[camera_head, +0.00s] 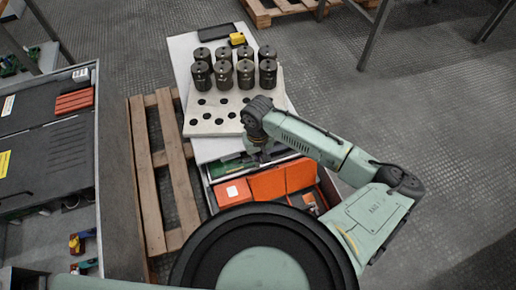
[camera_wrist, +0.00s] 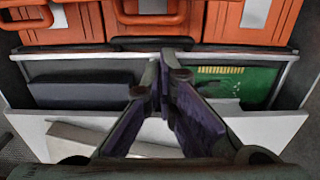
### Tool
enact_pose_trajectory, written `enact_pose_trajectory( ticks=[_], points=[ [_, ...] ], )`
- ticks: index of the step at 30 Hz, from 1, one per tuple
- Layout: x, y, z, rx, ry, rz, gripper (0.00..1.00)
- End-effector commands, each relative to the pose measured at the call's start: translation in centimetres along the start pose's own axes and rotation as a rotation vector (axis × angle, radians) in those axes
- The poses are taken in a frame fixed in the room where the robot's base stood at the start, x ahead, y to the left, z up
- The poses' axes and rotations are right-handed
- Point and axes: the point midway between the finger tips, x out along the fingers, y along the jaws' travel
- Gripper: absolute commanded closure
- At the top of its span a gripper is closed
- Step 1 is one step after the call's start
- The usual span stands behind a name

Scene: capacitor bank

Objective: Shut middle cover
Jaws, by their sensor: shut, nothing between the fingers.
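Orange covers sit side by side in the cabinet below the white top. My gripper (camera_wrist: 162,100) is shut and empty. In the wrist view its fingertips overlap the grey-framed bay just in front of the middle cover; contact is unclear. In the head view my gripper (camera_head: 262,157) is over the cabinet's far edge, partly hidden by my wrist.
The bay holds a green circuit board (camera_wrist: 250,85) and a dark panel (camera_wrist: 80,95). Several black capacitors (camera_head: 223,75) stand on a holed board (camera_head: 220,122) behind. A wooden pallet (camera_head: 155,160) and a dark workbench (camera_head: 50,155) lie to the left.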

Motion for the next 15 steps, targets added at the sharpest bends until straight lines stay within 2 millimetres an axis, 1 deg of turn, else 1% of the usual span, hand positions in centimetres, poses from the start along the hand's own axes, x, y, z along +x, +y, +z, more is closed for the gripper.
enact_pose_trajectory(
  ticks=[3, 6, 10, 15],
  points=[
    [-0.8, 0.1, 1.8, -0.001, 0.001, 0.001, 1.0],
    [-1.1, 0.1, 2.9, -0.001, 0.001, 0.001, 1.0],
    [-1.3, 0.0, 3.6, 0.0, 0.002, -0.001, 1.0],
    [-1.3, -0.1, 3.8, 0.0, 0.001, -0.001, 1.0]
  ],
)
